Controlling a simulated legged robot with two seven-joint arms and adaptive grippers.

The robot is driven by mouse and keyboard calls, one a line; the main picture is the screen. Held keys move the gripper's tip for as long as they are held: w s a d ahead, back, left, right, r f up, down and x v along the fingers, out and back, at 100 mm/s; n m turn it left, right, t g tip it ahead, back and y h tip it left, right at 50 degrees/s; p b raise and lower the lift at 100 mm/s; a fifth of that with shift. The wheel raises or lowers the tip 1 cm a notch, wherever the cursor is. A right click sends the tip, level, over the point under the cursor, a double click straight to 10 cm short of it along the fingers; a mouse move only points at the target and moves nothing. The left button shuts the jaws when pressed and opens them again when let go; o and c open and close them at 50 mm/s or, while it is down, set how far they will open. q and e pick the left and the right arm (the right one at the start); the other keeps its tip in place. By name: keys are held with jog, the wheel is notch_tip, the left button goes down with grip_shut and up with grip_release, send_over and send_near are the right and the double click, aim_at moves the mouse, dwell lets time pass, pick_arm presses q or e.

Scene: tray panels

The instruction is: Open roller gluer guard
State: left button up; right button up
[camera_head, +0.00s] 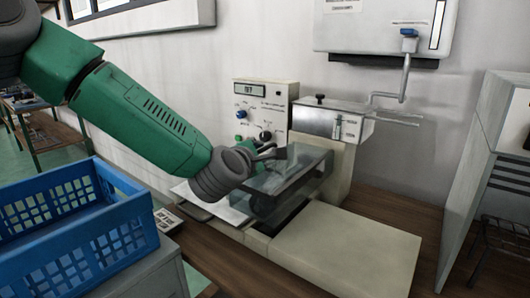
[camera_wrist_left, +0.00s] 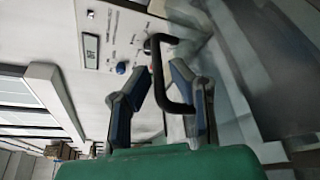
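The roller gluer's guard (camera_head: 300,178) is a clear, box-like cover over a dark roller, beside the control panel in the head view. It looks lowered over the roller. A black bar handle (camera_wrist_left: 158,68) shows in the left wrist view. My left gripper (camera_head: 273,151) is at the panel side of the guard. In the left wrist view its two fingers (camera_wrist_left: 161,76) are parted, with the handle between them. Small gaps show beside the handle, so the fingers do not look closed on it. My right gripper is in neither view.
The control panel (camera_head: 264,104) with knobs and a display stands behind the gripper. A metal glue box (camera_head: 322,118) and bent pipe (camera_head: 405,78) are to the right. A blue crate (camera_head: 75,235) is at the left. The beige machine bed (camera_head: 350,250) in front is clear.

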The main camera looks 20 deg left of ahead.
pick_arm(q)
jog(key=shift+x, duration=1.15)
jog(key=shift+w+a+f, duration=0.15)
jog(key=shift+w+a, duration=0.1)
jog(key=shift+w, duration=0.2)
grip_shut()
jog(key=shift+d, duration=0.1)
